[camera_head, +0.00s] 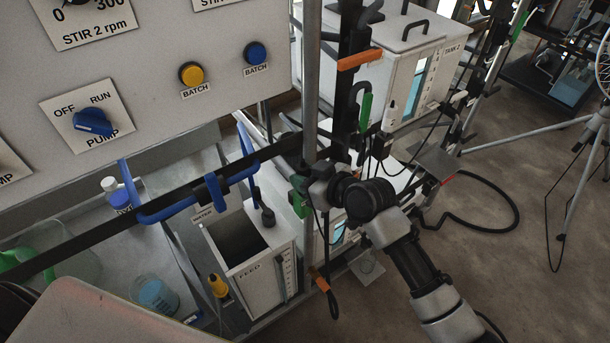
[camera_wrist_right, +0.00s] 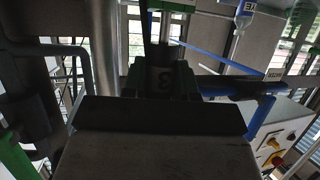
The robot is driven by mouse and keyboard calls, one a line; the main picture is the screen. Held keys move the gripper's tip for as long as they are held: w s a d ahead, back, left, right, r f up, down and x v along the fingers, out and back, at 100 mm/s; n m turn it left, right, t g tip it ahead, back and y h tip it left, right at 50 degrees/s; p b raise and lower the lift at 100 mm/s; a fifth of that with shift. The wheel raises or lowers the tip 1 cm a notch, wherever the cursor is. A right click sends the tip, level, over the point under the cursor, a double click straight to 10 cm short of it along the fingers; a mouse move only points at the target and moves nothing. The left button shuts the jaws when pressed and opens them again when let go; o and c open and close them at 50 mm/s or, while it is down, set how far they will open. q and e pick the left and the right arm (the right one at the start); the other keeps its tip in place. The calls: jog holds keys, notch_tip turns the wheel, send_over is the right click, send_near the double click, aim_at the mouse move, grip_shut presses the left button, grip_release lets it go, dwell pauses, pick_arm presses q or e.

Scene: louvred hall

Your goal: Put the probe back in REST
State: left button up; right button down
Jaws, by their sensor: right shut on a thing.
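My right gripper (camera_head: 322,188) is at the front posts of the rack, above and right of the open FEED tank (camera_head: 283,268). A pale metal rod shows beyond that body. In the head view the held thing is mostly hidden by the gripper and posts. A green piece (camera_head: 300,197) shows just left of the gripper. I cannot read a REST label. My left gripper is not in view.
A panel with a blue PUMP knob (camera_head: 93,122) and yellow button (camera_head: 191,74) stands upper left. Blue pipe (camera_head: 165,211) crosses below it. TANK 2 (camera_head: 424,62) stands behind the posts. A black hose (camera_head: 510,200) lies on open floor at right.

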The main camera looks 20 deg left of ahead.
jog(key=shift+r, duration=0.1)
jog(key=c, duration=0.8)
grip_release()
jog(key=d+r+p, duration=0.1)
jog(key=r+p, duration=0.1)
jog(key=s+d+r+p, duration=0.1)
jog(key=r+p, duration=0.1)
jog(key=d+r+p, duration=0.1)
jog(key=p, duration=0.1)
jog(key=shift+s+d+r, duration=0.3)
jog(key=shift+s+r, duration=0.05)
jog(key=shift+r, duration=0.05)
